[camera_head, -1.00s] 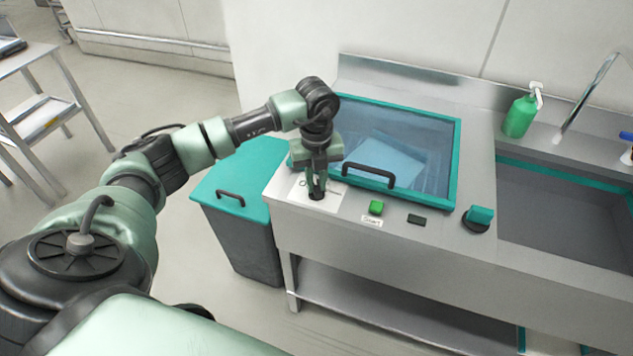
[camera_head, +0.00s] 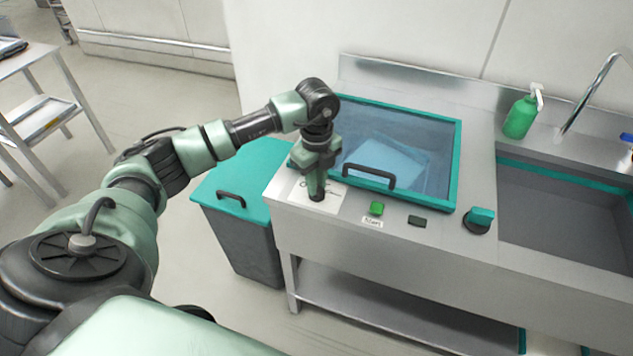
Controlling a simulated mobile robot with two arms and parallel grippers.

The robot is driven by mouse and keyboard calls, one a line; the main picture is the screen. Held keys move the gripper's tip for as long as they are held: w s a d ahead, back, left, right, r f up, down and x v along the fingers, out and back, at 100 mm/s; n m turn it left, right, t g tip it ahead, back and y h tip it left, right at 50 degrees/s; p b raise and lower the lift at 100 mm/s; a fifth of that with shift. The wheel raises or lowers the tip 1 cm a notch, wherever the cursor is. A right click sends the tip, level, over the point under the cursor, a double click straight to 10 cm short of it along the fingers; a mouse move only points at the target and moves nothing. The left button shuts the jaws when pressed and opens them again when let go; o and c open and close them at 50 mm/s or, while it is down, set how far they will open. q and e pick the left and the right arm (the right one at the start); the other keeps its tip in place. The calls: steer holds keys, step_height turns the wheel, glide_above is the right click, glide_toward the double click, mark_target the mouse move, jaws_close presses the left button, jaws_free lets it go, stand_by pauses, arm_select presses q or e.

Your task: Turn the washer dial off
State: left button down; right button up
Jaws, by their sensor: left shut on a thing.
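The washer dial (camera_head: 317,198) is a small dark knob on a white label plate (camera_head: 331,198) at the front left of the steel counter. My left gripper (camera_head: 317,188) points down over it and is shut on it. The fingers line up one behind the other and hide most of the knob, so its pointer cannot be read. Some marks on the plate show left of the fingers. The washer's glass lid (camera_head: 420,155) with a teal frame is closed, and pale cloth shows under it. My right gripper is out of view.
A black lid handle (camera_head: 368,175) stands close right of my gripper. A teal-lidded bin (camera_head: 245,190) is at left. A soap bottle (camera_head: 520,117) stands by the sink.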

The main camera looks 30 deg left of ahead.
arm_select(q)
steer(key=shift+w+a+r, duration=0.1)
steer(key=shift+r, duration=0.05)
steer(key=c, duration=1.4)
jaws_free()
steer(key=shift+o, duration=0.2)
step_height(320, 180, up, 6)
steer(key=shift+r+b, duration=0.25)
steer(key=shift+b, duration=0.6)
steer(key=shift+r, duration=0.6)
